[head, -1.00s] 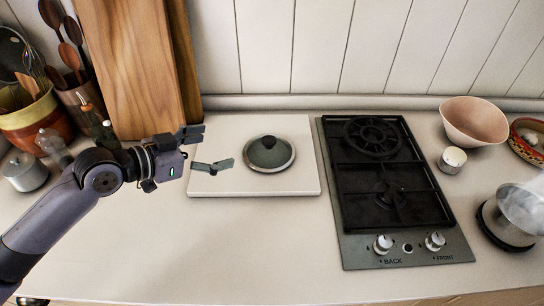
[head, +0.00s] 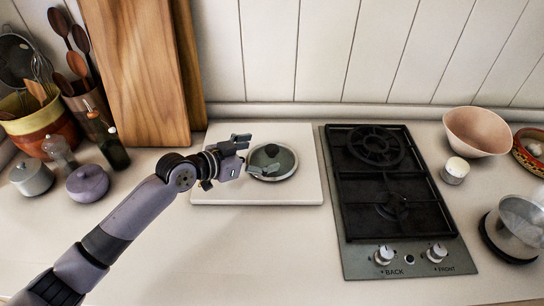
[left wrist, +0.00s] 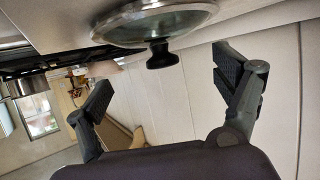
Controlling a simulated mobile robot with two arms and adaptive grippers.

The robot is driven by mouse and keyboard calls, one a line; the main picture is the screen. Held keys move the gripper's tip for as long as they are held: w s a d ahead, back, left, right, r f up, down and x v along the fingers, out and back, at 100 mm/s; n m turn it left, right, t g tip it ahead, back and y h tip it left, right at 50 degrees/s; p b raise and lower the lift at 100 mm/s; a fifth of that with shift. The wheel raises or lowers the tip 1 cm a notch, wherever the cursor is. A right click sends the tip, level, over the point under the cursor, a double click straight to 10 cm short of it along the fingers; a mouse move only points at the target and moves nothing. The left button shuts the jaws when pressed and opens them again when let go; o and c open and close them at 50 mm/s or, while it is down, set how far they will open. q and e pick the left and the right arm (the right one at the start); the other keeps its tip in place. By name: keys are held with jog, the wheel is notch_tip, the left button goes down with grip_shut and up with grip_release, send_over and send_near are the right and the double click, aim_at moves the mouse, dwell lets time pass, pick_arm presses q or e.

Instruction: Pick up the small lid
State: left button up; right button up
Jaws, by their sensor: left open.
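The small lid (head: 284,162) is round, grey-green and glassy, with a dark knob (head: 271,150). It lies knob up on a white board (head: 222,190) left of the stove. My left gripper (head: 262,155) is open at the lid's left edge, and its nearer finger covers part of the lid. In the left wrist view, the lid (left wrist: 170,22) is at the top and its black knob (left wrist: 162,55) lies between the directions of the two spread fingers. My left gripper (left wrist: 163,70) holds nothing there. My right gripper is in neither view.
A black gas stove (head: 390,190) stands just right of the board. Tall wooden boards (head: 140,70) lean on the wall behind left. A purple pot (head: 88,184), a grey pot (head: 32,177) and a dark bottle (head: 113,152) stand left. The front counter is clear.

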aim_at(269, 150)
pick_arm(q)
jog(key=shift+w+d, duration=0.25)
jog(key=shift+w, duration=0.05)
jog(key=p+x, duration=0.1)
jog(key=x, duration=0.2)
jog(key=shift+w+d+p, duration=0.15)
jog(key=shift+w+p, duration=0.05)
jog(key=shift+p, duration=0.1)
jog(key=shift+w+d+f, duration=0.3)
jog(key=shift+d+f, duration=0.05)
jog(key=shift+a, duration=0.1)
jog(key=shift+c, duration=0.5)
